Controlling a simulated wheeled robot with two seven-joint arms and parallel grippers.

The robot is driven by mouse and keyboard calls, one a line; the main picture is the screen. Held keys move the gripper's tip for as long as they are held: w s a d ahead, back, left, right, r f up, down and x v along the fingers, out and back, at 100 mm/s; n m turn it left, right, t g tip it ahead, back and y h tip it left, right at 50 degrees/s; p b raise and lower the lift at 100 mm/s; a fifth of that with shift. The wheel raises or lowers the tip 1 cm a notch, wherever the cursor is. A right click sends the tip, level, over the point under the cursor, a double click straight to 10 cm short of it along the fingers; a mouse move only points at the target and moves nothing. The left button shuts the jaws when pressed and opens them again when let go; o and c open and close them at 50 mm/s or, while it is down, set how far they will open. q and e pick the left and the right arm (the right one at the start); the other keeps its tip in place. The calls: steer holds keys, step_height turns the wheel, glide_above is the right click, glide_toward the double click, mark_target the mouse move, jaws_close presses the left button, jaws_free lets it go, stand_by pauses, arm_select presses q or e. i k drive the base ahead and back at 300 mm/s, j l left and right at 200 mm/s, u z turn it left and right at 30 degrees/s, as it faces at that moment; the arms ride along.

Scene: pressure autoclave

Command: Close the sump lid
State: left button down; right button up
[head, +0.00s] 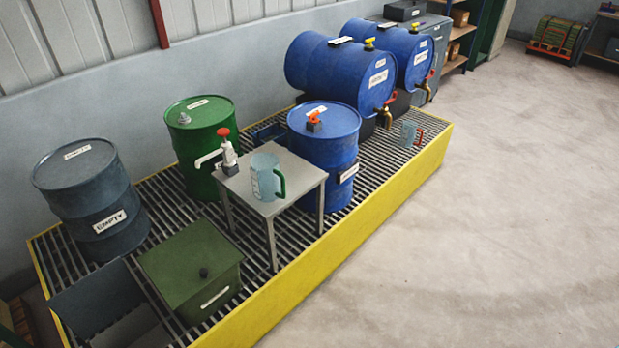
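A dark grey flat panel (97,299), which looks like the sump lid, stands raised and tilted at the near left end of the grated yellow platform. A grey recess (132,328) shows just below and beside it, so the lid looks open. Its lower part and the recess are partly cut off by the picture's bottom edge. A hinge or handle on it cannot be made out. Neither of my grippers is in view.
A green box (188,262) with a black knob stands right of the panel. A grey drum (95,200) is behind it. A small metal table (262,203) holds a jug (266,177). The yellow platform edge (330,255) borders clear concrete floor (470,240).

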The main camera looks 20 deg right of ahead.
mark_target(95, 300)
steer(key=i+l, duration=0.15)
steer(key=l, duration=0.2)
steer(key=i+l, duration=0.15)
steer(key=l, duration=0.15)
steer(key=i+l, duration=0.15)
steer(key=l, duration=0.2)
steer(key=i+l, duration=0.15)
steer(key=l, duration=0.15)
